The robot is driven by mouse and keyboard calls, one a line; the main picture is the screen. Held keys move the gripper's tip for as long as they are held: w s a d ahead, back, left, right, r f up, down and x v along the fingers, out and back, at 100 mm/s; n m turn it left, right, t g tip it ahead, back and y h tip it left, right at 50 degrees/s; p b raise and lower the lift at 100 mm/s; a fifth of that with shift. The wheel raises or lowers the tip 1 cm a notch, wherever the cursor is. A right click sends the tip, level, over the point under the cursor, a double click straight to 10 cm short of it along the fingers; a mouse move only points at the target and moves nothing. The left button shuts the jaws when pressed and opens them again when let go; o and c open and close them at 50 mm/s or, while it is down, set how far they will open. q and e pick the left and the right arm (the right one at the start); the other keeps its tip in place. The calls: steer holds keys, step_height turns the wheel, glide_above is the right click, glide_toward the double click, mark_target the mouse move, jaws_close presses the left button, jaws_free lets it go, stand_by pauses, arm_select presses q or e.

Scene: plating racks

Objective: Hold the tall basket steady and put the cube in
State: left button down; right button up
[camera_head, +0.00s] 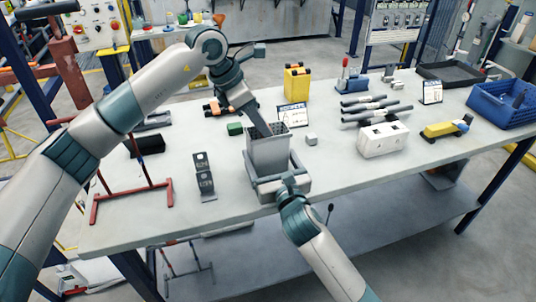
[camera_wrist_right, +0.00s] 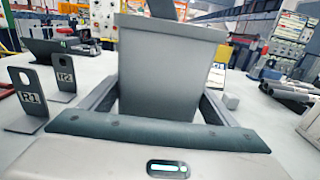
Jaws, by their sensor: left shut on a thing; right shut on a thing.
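The tall basket (camera_head: 268,155) is a grey, open-topped bin standing upright near the table's front edge. It fills the middle of the right wrist view (camera_wrist_right: 165,75). My right gripper (camera_head: 278,178) is shut on its lower part, with a finger along each side. My left gripper (camera_head: 259,126) comes down from above and is shut at the basket's mouth. What lies between its fingertips is hidden, so I cannot tell whether it holds a cube or the rim. A green block (camera_head: 235,129) lies left of the basket, and a small pale cube (camera_head: 311,139) lies right of it.
A small sign (camera_head: 292,114) stands behind the basket. A white box (camera_head: 382,139) and dark cylinders (camera_head: 368,106) are to the right. Dark upright plates (camera_head: 203,175) and a red frame (camera_head: 132,194) stand to the left. The front right tabletop is clear.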

arm_select(q)
steer(key=shift+f, duration=1.1)
steer(key=c, duration=1.5)
jaws_free()
steer(key=shift+o, duration=0.5)
step_height(320, 180, up, 9)
steer(key=shift+f, duration=0.15)
arm_select(e)
steer(key=shift+f, duration=0.4)
arm_select(q)
steer(key=shift+r, duration=0.7)
arm_select(e)
steer(key=shift+r, duration=0.3)
arm_select(q)
steer(key=shift+f, duration=0.1)
arm_select(e)
steer(key=shift+r, duration=0.2)
steer(key=o, duration=1.2)
steer(key=shift+c, duration=0.2)
